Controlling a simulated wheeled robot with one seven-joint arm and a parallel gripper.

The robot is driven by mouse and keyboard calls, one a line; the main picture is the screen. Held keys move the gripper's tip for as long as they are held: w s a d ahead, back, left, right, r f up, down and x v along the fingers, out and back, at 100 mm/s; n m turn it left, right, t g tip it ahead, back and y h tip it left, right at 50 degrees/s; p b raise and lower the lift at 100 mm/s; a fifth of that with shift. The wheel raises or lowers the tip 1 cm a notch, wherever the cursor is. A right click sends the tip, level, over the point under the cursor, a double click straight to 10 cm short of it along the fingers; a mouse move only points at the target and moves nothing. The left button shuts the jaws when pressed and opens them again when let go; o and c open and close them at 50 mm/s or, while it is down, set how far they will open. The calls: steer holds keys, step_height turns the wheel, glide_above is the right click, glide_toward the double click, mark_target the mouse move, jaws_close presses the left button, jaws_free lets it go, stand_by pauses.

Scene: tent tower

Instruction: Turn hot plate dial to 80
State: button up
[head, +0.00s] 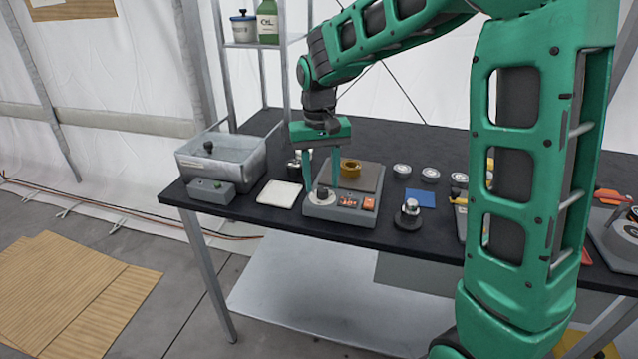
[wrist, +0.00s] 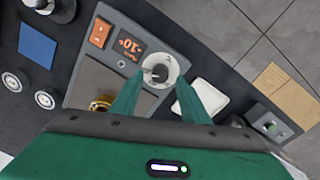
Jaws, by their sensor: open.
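The hot plate (head: 342,205) is a grey box near the table's front edge, with a dark heating surface at its back. Its dial (head: 321,194) is a dark knob on a pale round disc at the front left; it also shows in the wrist view (wrist: 160,72). A small display (wrist: 130,46) with orange characters sits beside the dial, and its reading is not clear. An orange switch (wrist: 101,33) is past it. My gripper (head: 321,186) is open and points down over the dial, one finger on each side. I cannot tell whether the fingers touch the knob.
A brass-coloured ring (head: 350,168) sits on the heating surface. A white pad (head: 279,194) and a grey bath (head: 222,165) with a control box (head: 211,191) stand to the left. A blue square (head: 421,198) and a dark-based knobbed item (head: 409,216) are to the right.

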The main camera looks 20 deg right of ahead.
mark_target(320, 188)
step_height(320, 188, up, 9)
steer(key=shift+a+r, duration=0.15)
steer(key=shift+w, duration=0.1)
stand_by(0.4)
steer(key=s+d+f+m, duration=0.2)
steer(key=s+d, duration=0.6)
steer(key=s, duration=0.3)
steer(key=s+d+f+m, duration=0.1)
steer(key=s+d+f, duration=0.2)
steer(key=s+d, duration=0.65)
steer(key=s+f+m, duration=0.1)
steer(key=s+f, duration=0.3)
steer(key=s, duration=0.7)
steer(key=shift+s+a+y, duration=0.15)
steer(key=shift+s+y, duration=0.15)
steer(key=shift+s, duration=0.05)
